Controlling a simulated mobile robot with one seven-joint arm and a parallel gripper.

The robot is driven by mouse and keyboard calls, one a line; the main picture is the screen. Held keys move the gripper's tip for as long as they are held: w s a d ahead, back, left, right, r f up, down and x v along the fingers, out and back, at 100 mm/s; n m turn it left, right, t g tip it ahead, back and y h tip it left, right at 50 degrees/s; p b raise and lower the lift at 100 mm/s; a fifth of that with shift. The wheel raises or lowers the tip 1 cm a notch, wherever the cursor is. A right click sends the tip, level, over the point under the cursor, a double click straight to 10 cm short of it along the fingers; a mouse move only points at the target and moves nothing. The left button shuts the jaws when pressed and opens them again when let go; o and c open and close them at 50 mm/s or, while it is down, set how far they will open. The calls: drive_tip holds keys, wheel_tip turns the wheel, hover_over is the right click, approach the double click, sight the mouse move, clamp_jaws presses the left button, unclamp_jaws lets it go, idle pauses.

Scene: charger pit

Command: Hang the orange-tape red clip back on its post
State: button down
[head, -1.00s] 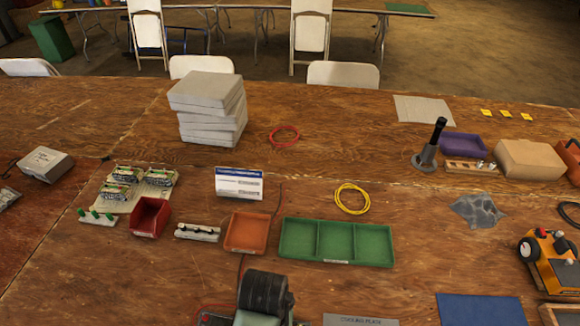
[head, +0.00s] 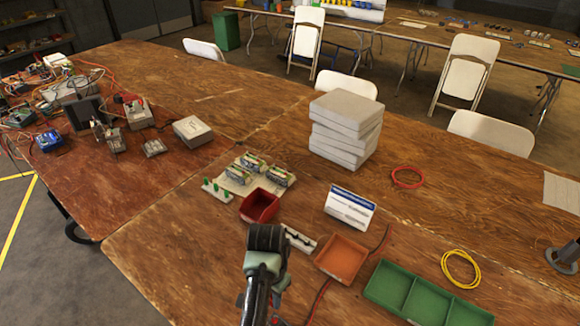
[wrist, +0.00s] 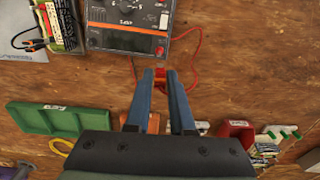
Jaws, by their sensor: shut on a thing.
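My gripper (wrist: 160,80) shows in the wrist view with its two blue fingers pointing away from the camera. It is shut on a small red clip (wrist: 160,73) with an orange part, at the fingertips. A red cable (wrist: 192,75) shows close beside the clip. In the head view my arm covers the gripper and the clip. A strip with green posts (head: 216,190) stands left of the red bin, and it also shows in the wrist view (wrist: 284,132). A strip with black posts (head: 299,239) lies just right of my arm. I cannot tell which post is the clip's.
A red bin (head: 260,206), an orange tray (head: 341,257) and a green divided tray (head: 408,290) stand around my arm. Circuit boards (head: 240,178) lie behind the bin. Bare table lies left of my arm.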

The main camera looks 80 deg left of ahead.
drive_tip(key=shift+f, duration=0.35)
drive_tip(key=shift+f+b, duration=2.15)
drive_tip(key=shift+f, duration=1.25)
drive_tip(key=shift+f+p, duration=0.2)
drive_tip(key=shift+p, duration=0.3)
drive_tip(key=c, duration=0.7)
unclamp_jaws()
drive_tip(key=shift+o, duration=1)
drive_tip(key=shift+r+p, duration=3.75)
drive_tip(key=shift+p, duration=0.1)
